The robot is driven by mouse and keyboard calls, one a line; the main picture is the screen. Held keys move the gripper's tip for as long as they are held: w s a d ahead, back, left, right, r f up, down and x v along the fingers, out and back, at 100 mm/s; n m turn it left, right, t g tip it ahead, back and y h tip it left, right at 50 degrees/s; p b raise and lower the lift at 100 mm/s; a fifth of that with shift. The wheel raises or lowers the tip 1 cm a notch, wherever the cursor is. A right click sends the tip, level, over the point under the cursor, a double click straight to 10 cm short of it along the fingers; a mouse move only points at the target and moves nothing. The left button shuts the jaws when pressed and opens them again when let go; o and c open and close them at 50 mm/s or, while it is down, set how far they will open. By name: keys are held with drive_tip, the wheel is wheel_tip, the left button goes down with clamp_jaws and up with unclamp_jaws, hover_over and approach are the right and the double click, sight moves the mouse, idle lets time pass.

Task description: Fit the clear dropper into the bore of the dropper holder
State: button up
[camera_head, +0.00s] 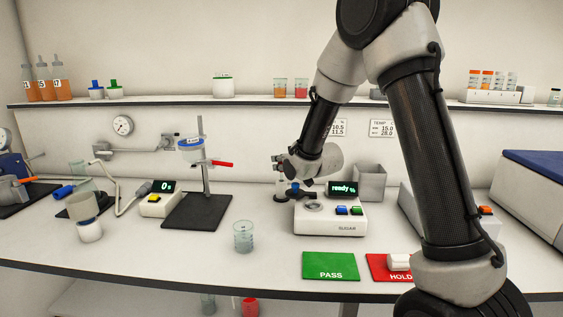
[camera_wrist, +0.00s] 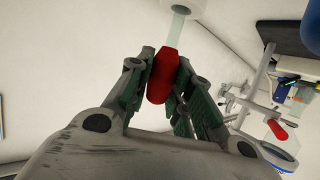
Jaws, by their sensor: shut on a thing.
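My gripper (camera_wrist: 164,82) is shut on the red bulb (camera_wrist: 163,78) of the dropper, with a green pad on each side of it. The dropper's clear tube (camera_wrist: 178,28) runs away from the bulb to the top of the wrist view. There it meets a white rounded part (camera_wrist: 181,6), perhaps the dropper holder, cut off by the frame edge. I cannot tell whether the tip is inside a bore or only in front of it. In the head view my gripper (camera_head: 281,164) is behind the sugar meter, and the dropper cannot be made out.
The sugar meter (camera_head: 330,219), reading "ready", stands in front of my gripper. A grey open bin (camera_head: 370,182) is to its right. A stand with a dark base (camera_head: 197,211) is to its left, and a glass beaker (camera_head: 243,237) is in front. Green PASS (camera_head: 330,266) and red HOLD mats lie near the edge.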

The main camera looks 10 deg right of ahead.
drive_tip(key=shift+f, duration=0.25)
drive_tip(key=o, duration=0.8)
drive_tip(key=v, duration=1.2)
drive_tip(key=s+d+r+m+g+h, duration=0.1)
drive_tip(key=s+d+r+g+h, duration=0.1)
drive_tip(key=s+d, duration=0.45)
drive_tip(key=s+d+r+m+g+h, duration=0.1)
drive_tip(key=s+d+r+g, duration=0.15)
drive_tip(key=s, duration=0.65)
drive_tip(key=s+d+g, duration=0.1)
drive_tip(key=s, duration=0.5)
drive_tip(key=s+d+g, duration=0.1)
drive_tip(key=s+g, duration=0.1)
drive_tip(key=s, duration=0.4)
drive_tip(key=s+m+g, duration=0.1)
drive_tip(key=s, duration=0.4)
drive_tip(key=shift+s+d+g+h, duration=0.35)
drive_tip(key=shift+s+d+h, duration=0.05)
